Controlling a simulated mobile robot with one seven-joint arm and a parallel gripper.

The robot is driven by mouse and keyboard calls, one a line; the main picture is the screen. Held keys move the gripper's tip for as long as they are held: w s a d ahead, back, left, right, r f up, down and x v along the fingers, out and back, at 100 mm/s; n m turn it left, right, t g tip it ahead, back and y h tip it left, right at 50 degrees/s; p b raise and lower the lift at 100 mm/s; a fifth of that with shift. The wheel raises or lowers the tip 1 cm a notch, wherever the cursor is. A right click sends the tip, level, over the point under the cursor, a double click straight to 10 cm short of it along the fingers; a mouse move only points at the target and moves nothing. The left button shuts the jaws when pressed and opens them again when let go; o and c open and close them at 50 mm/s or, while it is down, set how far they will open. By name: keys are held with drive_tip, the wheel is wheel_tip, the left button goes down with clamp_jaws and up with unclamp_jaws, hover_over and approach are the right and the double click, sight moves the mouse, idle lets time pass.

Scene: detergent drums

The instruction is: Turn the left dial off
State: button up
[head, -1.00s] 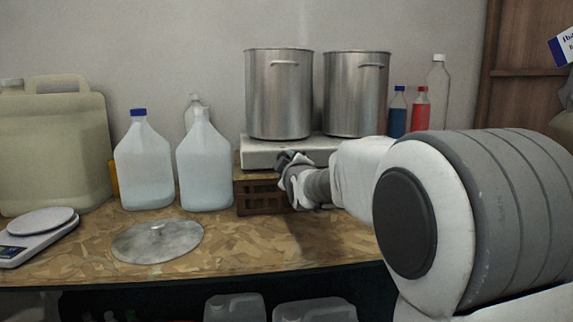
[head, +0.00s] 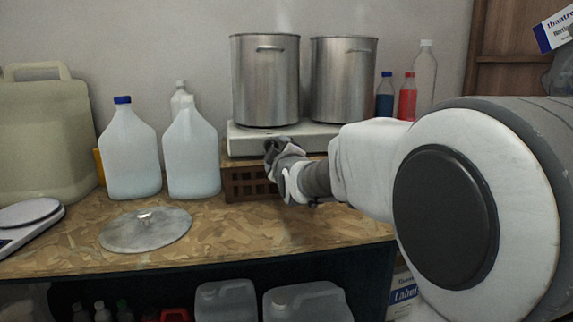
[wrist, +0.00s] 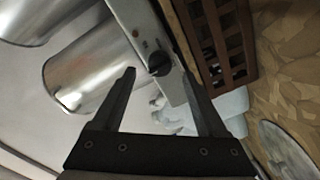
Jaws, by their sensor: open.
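The white hotplate (head: 300,134) stands on a brown slatted crate, with two steaming steel pots on it. In the wrist view, the hotplate's front panel (wrist: 176,92) runs slantwise and carries a black round dial (wrist: 159,64), with a small reddish light beside it. This dial is near the panel end closest to the jugs; no other dial shows clearly. My gripper (wrist: 159,73) is open and empty, and the dial appears between its fingertips; I cannot tell whether they touch it. In the head view, my gripper (head: 272,152) is in front of the hotplate's left part and hides the dial.
The left pot (head: 265,85) and right pot (head: 342,85) stand above the panel. The crate (head: 245,183) is below. A clear jug (head: 192,155) stands left of the crate. A round metal lid (head: 146,232) lies on the wooden bench, which has bare room in front.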

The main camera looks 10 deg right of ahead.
drive_tip(key=s+p, duration=0.1)
drive_tip(key=s, duration=1.2)
drive_tip(key=shift+s+d+r, duration=0.15)
drive_tip(key=shift+s+r, duration=0.1)
drive_tip(key=shift+r, duration=0.1)
drive_tip(key=s+d+f+m+g, duration=0.1)
drive_tip(key=s+f+m+g, duration=0.6)
drive_tip(key=s, duration=0.6)
drive_tip(key=s+d+f+m+g, duration=0.1)
drive_tip(key=s+f+m+g, duration=0.55)
drive_tip(key=s, duration=0.65)
wheel_tip(320, 180, up, 18)
drive_tip(key=n+t+p, duration=0.1)
drive_tip(key=n+p, duration=0.1)
drive_tip(key=p, duration=1.8)
drive_tip(key=shift+w+a+r+t, duration=0.25)
drive_tip(key=shift+t, duration=0.1)
